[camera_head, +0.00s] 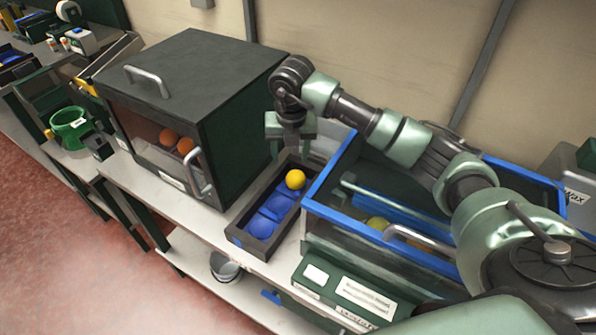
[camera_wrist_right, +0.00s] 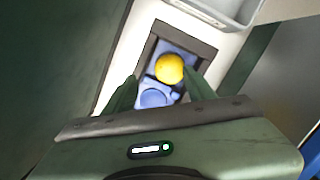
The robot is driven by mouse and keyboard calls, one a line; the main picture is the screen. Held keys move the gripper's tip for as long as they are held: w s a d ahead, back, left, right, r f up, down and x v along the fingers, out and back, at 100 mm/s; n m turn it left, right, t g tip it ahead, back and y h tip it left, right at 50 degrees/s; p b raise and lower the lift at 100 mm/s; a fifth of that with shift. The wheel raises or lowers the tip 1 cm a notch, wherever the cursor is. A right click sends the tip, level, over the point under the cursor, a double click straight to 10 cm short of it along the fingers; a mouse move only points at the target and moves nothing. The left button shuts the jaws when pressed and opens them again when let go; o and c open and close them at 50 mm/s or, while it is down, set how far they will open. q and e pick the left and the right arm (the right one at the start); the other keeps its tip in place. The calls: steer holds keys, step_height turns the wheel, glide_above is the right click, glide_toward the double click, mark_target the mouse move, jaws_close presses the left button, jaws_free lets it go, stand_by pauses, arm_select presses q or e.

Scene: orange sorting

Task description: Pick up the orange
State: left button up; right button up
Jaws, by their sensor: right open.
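A yellow-orange ball (camera_head: 295,179) sits in the back compartment of a narrow dark tray (camera_head: 233,229) with blue, cupped inserts. It also shows in the right wrist view (camera_wrist_right: 169,68). My right gripper (camera_head: 290,142) hangs above the back end of the tray, pointing down, with nothing between its fingers. In the right wrist view its open green fingers (camera_wrist_right: 161,88) stand apart, and the ball appears between them, farther off. My left gripper is not in view.
The dark cabinet (camera_head: 215,90) stands close on the left of the tray. A blue-rimmed clear bin (camera_head: 315,192) with a yellowish ball (camera_head: 378,223) inside stands close on the right. A green pot (camera_head: 70,125) is far left.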

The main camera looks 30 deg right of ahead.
mark_target(296, 174)
steer(key=shift+s+f, duration=0.4)
steer(key=shift+f, duration=0.1)
steer(key=shift+s+d+f+p, duration=0.2)
steer(key=shift+d+f, duration=0.1)
steer(key=shift+f, duration=0.15)
steer(key=shift+s+d+f+p, duration=0.15)
steer(key=shift+d+f, duration=0.1)
steer(key=shift+f, duration=0.15)
steer(key=f, duration=0.1)
steer(key=f+p, duration=0.1)
steer(key=f, duration=0.2)
steer(key=shift+w+a+f+p, duration=0.1)
steer(key=shift+w+f+p, duration=0.15)
steer(key=shift+w+p, duration=0.15)
steer(key=shift+f, duration=0.25)
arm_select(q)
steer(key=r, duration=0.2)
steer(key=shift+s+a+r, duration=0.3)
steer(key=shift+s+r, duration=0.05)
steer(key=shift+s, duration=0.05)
arm_select(e)
steer(key=shift+f, duration=0.1)
steer(key=shift+c, duration=0.3)
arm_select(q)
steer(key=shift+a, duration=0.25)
arm_select(e)
steer(key=c, duration=1)
